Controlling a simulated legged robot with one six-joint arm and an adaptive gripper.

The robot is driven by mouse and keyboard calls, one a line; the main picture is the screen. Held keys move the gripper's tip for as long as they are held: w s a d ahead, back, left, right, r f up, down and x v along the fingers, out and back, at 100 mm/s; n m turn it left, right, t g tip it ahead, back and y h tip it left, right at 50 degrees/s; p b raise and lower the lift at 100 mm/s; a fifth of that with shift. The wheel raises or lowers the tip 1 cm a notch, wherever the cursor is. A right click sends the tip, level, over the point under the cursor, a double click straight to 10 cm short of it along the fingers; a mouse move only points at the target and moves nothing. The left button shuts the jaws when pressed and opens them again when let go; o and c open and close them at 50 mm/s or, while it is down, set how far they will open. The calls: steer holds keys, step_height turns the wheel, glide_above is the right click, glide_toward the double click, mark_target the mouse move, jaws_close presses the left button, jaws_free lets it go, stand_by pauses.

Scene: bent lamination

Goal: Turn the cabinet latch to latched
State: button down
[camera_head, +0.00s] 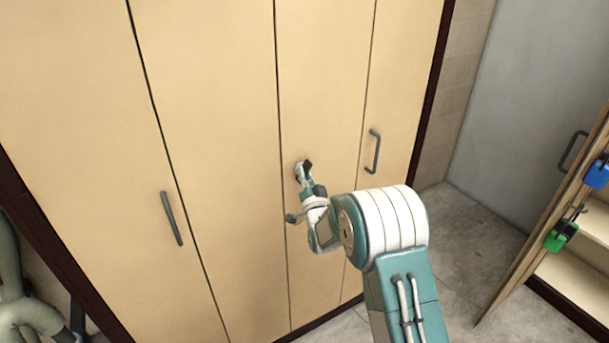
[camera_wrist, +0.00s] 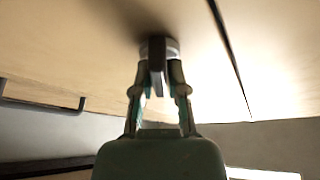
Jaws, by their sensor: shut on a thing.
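The cabinet latch (camera_wrist: 157,76) has a round grey base and a dark narrow handle. It is mounted on a beige cabinet door (camera_head: 319,115), near the seam on that door's left side. My gripper (camera_wrist: 160,66) has one finger on each side of the handle and is shut on it. In the head view my gripper (camera_head: 305,174) is at the door face and mostly covers the latch. The latch's marked position cannot be read.
A dark bar handle (camera_head: 374,152) is on the door to the right, and another (camera_head: 172,218) is on a door to the left. An open wooden door (camera_head: 547,231) with a blue clip (camera_head: 597,174) and a green clip (camera_head: 561,236) stands at right. Grey floor (camera_head: 465,235) lies between.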

steer(key=n+y, duration=0.1)
steer(key=n, duration=0.1)
steer(key=n+y, duration=0.1)
steer(key=n, duration=0.1)
steer(key=shift+f+g, duration=0.3)
steer(key=shift+f, duration=0.05)
steer(key=shift+n+g+y, duration=0.2)
steer(key=shift+n+y, duration=0.45)
steer(key=shift+n, duration=0.7)
steer(key=shift+n+g+y, duration=0.2)
steer(key=shift+n+y, duration=0.45)
steer(key=shift+n, duration=0.7)
steer(key=shift+r, duration=0.1)
steer(key=c, duration=0.7)
jaws_free()
steer(key=shift+r, duration=0.1)
steer(key=shift+o, duration=0.2)
steer(key=v, duration=1.2)
